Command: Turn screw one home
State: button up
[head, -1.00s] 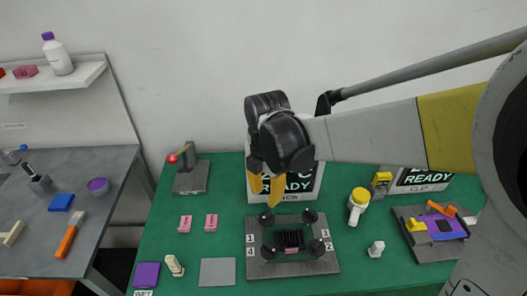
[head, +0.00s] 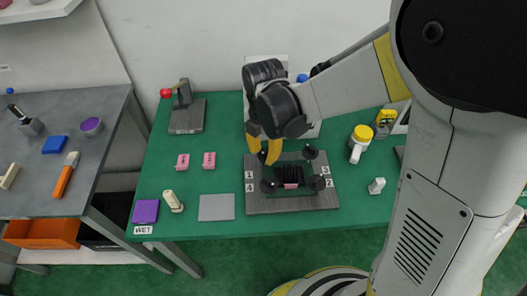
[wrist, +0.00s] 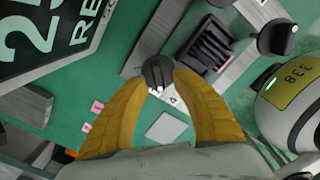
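A grey fixture plate (head: 300,205) on the green table carries black screw knobs at its corners, with labels 1, 2, 3 and 4. Screw one (wrist: 158,70) is the black knob at the far left corner, by label 1 (head: 249,174). In the head view my yellow fingers partly hide it. My gripper (head: 263,158) points down over this knob. In the wrist view the two fingertips stand apart on either side of the knob, close to it; I cannot tell whether they touch it. A black ribbed block with a pink part (head: 290,180) sits mid-plate.
The other knobs (head: 311,152) stand close by on the plate. A display box stands behind it, largely hidden by my arm. Pink blocks (head: 183,161), a grey pad (head: 216,207) and a red-knobbed lever fixture (head: 186,115) are to the left; a yellow-topped bottle (head: 360,143) is right.

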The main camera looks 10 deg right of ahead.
jog(key=shift+c, duration=0.5)
grip_shut()
